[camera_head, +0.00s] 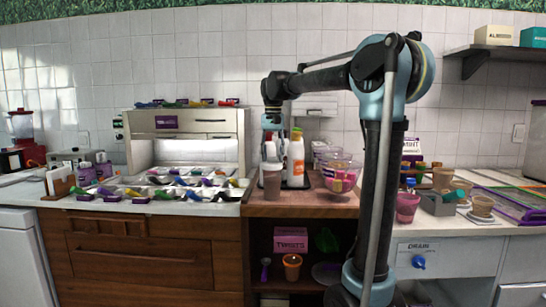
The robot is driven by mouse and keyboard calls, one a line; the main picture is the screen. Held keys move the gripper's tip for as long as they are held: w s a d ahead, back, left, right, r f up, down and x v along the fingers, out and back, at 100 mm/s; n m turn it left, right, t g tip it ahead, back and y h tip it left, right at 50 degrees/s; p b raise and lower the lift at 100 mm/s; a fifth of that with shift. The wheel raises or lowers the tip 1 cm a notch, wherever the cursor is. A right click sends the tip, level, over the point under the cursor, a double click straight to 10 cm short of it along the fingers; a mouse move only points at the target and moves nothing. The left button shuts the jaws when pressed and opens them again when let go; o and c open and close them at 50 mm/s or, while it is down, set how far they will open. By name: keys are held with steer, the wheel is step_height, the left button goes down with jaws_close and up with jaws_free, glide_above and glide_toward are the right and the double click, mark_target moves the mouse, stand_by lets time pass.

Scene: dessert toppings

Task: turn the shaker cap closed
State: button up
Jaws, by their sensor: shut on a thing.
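My gripper (271,150) points down over the dark tray on the wooden counter, left of a white bottle with an orange top (296,160). Its fingers are shut at what looks like the shaker cap. The cap is too small and too covered by the fingers to make out, so I cannot tell how far it is turned. A grey-brown cup-shaped container (271,184) stands upright just below the fingertips, in front of the tray. It hides whatever is behind it, and I cannot tell whether it is the shaker.
A clear bowl with pink and orange contents (340,173) is right of the bottle. Trays of toppings with colored scoops (165,185) fill the left counter. A pink cup (407,207) and a grey caddy (437,203) stand on the right. An open shelf (291,262) lies below.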

stand_by(0.3)
steer(key=o, duration=1.1)
steer(key=shift+c, duration=0.2)
step_height(320, 180, up, 12)
steer(key=shift+f, duration=0.1)
steer(key=s+d+f+t, duration=0.1)
steer(key=s+d+f, duration=0.9)
steer(key=f, duration=0.4)
steer(key=s+d+f+t, duration=0.1)
steer(key=s+d+f, duration=0.7)
steer(key=s+f, duration=0.5)
steer(key=s+d+f, duration=0.1)
steer(key=s+f, duration=0.3)
steer(key=f, duration=0.4)
steer(key=s+d+f, duration=0.2)
steer(key=s+f, duration=0.2)
steer(key=f, duration=0.4)
steer(key=shift+s+n, duration=0.2)
steer(key=shift+n, duration=0.2)
